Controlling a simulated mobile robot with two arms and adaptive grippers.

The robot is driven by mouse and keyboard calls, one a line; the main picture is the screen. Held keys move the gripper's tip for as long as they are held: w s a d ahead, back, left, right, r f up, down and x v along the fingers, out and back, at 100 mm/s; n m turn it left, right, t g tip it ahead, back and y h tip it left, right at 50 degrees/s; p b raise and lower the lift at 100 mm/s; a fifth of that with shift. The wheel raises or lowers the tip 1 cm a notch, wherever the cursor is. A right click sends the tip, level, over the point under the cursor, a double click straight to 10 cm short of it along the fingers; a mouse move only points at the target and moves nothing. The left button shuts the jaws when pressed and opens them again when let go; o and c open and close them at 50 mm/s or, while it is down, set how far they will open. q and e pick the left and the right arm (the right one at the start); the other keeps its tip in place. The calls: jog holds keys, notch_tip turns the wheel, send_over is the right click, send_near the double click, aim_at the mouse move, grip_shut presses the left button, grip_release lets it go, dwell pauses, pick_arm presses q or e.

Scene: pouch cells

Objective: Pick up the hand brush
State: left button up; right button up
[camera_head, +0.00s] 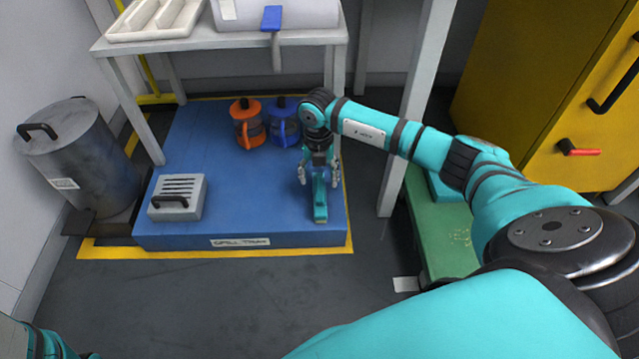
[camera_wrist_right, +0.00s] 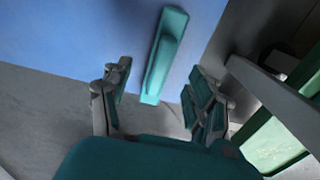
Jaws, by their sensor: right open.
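The hand brush (camera_head: 320,204) is teal and lies on the blue spill tray (camera_head: 240,207), close to its right front corner. In the right wrist view the brush (camera_wrist_right: 165,52) shows as a long teal bar over the blue surface. My right gripper (camera_head: 319,176) points down over the brush, its fingers apart on either side of it. In the wrist view the open right gripper (camera_wrist_right: 157,90) has the near end of the brush between its fingertips; I cannot tell whether they touch it. My left gripper is out of view.
A grey slotted box (camera_head: 178,197), an orange jug (camera_head: 247,124) and a blue jug (camera_head: 283,124) stand on the tray. A metal drum (camera_head: 85,150) stands left. A white table (camera_head: 225,40) overhangs the tray's back. A green bench (camera_head: 440,230) and yellow cabinet (camera_head: 530,90) are right.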

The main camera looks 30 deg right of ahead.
aim_at(320, 189)
jog(key=f+b, duration=0.3)
jog(key=s+f+b, duration=0.1)
jog(key=f+b, duration=0.1)
jog(key=shift+a+f, duration=0.1)
jog(key=shift+f, duration=0.1)
jog(key=shift+r, duration=0.1)
jog(key=shift+c, duration=0.2)
jog(key=shift+w, duration=0.1)
grip_shut()
jog(key=shift+r, duration=0.1)
